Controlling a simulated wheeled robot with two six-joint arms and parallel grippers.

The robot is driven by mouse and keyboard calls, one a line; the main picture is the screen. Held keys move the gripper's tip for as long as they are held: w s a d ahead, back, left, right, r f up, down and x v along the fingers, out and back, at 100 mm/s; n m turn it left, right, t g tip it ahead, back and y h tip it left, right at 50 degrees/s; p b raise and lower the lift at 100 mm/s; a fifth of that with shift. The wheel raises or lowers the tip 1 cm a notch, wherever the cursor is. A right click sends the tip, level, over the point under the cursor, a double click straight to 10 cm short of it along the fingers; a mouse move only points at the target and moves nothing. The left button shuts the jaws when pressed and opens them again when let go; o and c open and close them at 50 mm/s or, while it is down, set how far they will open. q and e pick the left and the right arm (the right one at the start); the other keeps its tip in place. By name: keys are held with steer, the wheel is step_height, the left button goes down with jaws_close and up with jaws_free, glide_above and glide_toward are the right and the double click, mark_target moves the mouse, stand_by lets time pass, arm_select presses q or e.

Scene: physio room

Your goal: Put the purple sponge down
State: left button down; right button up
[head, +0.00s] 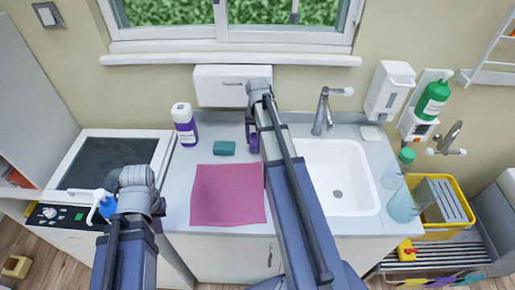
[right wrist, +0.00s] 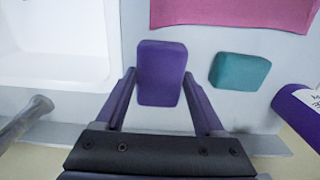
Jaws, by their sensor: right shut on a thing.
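The purple sponge (right wrist: 161,82) is held between the fingertips of my right gripper (right wrist: 160,76) in the right wrist view. In the head view the sponge (head: 254,146) shows only in part behind my right arm, over the counter strip just left of the sink. I cannot tell if it touches the counter. My right gripper (head: 252,130) points down there, mostly hidden by its own arm. My left arm's wrist is at the lower left in the head view, in front of the cooker-like unit; its fingers are hidden.
A teal sponge (head: 224,148) and a pink cloth (head: 228,195) lie on the counter left of the purple sponge. A blue-and-white spray head (head: 105,207) shows beside my left wrist.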

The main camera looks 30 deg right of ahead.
mark_target(257, 139)
steer(key=shift+f+b, duration=1.95)
steer(key=shift+f, duration=0.05)
steer(key=shift+r, duration=0.15)
steer(key=o, duration=1.2)
step_height(257, 139, up, 12)
steer(key=p, duration=1.2)
steer(key=shift+r, duration=0.1)
